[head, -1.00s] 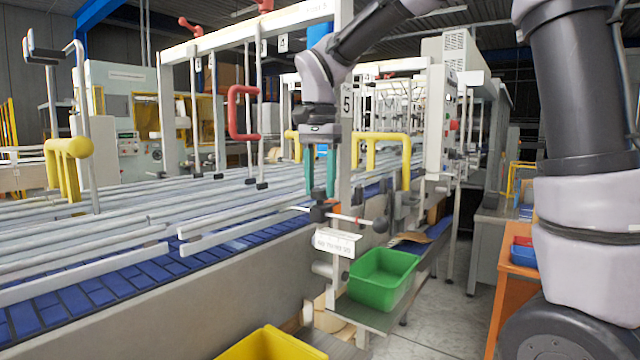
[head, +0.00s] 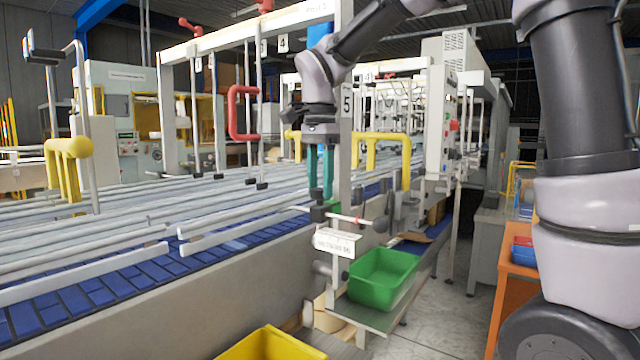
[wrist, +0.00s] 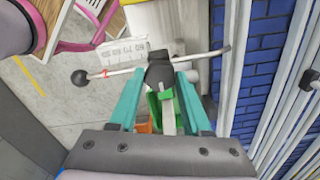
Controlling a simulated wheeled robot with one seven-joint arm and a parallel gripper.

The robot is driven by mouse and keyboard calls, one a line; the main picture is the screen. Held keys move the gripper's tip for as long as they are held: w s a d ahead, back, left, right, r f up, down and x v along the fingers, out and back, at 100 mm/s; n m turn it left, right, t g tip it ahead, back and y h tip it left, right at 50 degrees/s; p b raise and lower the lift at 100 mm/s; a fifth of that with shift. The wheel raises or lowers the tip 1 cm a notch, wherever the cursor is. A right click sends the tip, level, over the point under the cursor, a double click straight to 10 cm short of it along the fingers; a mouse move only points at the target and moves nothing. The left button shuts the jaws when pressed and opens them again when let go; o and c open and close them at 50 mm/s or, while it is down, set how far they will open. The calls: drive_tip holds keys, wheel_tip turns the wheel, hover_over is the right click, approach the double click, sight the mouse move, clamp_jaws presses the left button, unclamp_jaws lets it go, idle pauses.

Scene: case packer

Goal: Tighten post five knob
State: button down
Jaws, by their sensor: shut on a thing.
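Post five (head: 345,140) is the light upright marked "5" beside the conveyor. Low on it is a dark knob (head: 319,213), which also shows in the wrist view (wrist: 160,74). My gripper (head: 320,203) points down with its teal fingers on the knob. In the wrist view the fingertips (wrist: 160,82) sit either side of the black knob, shut on it. A thin rod (wrist: 205,57) with a black ball end and a red mark runs past the knob. A white printed card (head: 337,241) hangs just below. The knob's underside is hidden.
A green bin (head: 383,278) stands on a shelf below right of the post, and a yellow bin (head: 270,345) is at the bottom. Yellow handles (head: 382,137) stand behind my gripper. The blue conveyor (head: 70,305) with rails lies left. Grey floor (head: 440,320) is open to the right.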

sight(320, 189)
drive_tip(key=shift+r, duration=0.1)
drive_tip(key=shift+c, duration=1.8)
unclamp_jaws()
wheel_tip(320, 189, up, 11)
